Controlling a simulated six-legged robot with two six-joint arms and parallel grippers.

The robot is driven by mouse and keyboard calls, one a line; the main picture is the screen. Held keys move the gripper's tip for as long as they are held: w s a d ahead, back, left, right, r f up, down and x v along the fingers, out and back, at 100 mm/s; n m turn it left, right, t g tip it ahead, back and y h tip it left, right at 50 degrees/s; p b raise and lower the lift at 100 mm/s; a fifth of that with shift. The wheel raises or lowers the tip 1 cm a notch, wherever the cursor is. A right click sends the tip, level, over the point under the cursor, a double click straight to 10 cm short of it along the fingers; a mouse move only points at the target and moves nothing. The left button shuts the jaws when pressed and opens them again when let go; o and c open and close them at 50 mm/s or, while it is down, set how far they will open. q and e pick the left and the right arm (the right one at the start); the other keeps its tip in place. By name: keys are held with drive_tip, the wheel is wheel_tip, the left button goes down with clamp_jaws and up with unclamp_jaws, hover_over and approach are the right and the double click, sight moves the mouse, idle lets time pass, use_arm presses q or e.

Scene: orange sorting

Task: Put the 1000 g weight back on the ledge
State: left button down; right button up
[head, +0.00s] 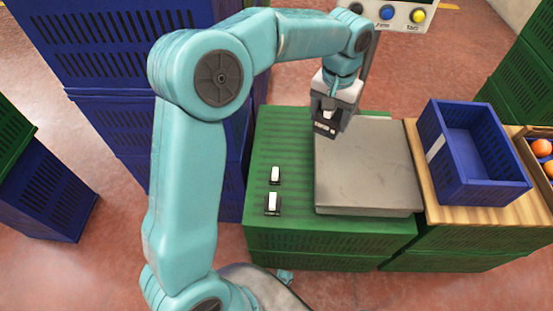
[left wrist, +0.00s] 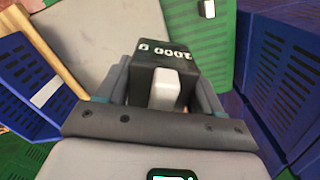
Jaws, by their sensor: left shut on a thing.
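The 1000 g weight is a black block with a white grip; its label shows upside down in the left wrist view (left wrist: 165,55). In the head view it is a small dark block (head: 324,129) under my left gripper (head: 334,110). My left gripper, also in the left wrist view (left wrist: 163,95), is shut on its white grip. The weight is near the left edge of the grey scale plate (head: 367,170), beside the green slatted ledge (head: 285,140). I cannot tell its exact height. My right gripper is not in view.
Two smaller weights with white grips stand on the ledge, one (head: 275,175) behind the other (head: 272,204). An empty blue crate (head: 436,150) stands right of the scale, with oranges (head: 541,148) beyond. A panel with coloured buttons (head: 403,13) is at the back.

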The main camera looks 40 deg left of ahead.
use_arm(q)
drive_tip(key=a+f+n+b, duration=0.3)
drive_tip(key=a, duration=0.5)
drive_tip(key=a+f+n+b, duration=0.2)
drive_tip(key=a+f+b, duration=0.1)
drive_tip(key=a, duration=0.5)
drive_tip(key=shift+s+a+f+b, duration=0.1)
drive_tip(key=shift+f+b, duration=1.75)
drive_tip(key=shift+f, duration=3.15)
drive_tip(key=shift+s+a+f+b, duration=0.1)
drive_tip(key=shift+f+b, duration=1.75)
drive_tip(key=shift+f, duration=3.1)
drive_tip(key=shift+f, duration=0.15)
drive_tip(key=shift+c, duration=0.8)
unclamp_jaws()
wheel_tip(320, 180, up, 12)
drive_tip(key=p, duration=0.4)
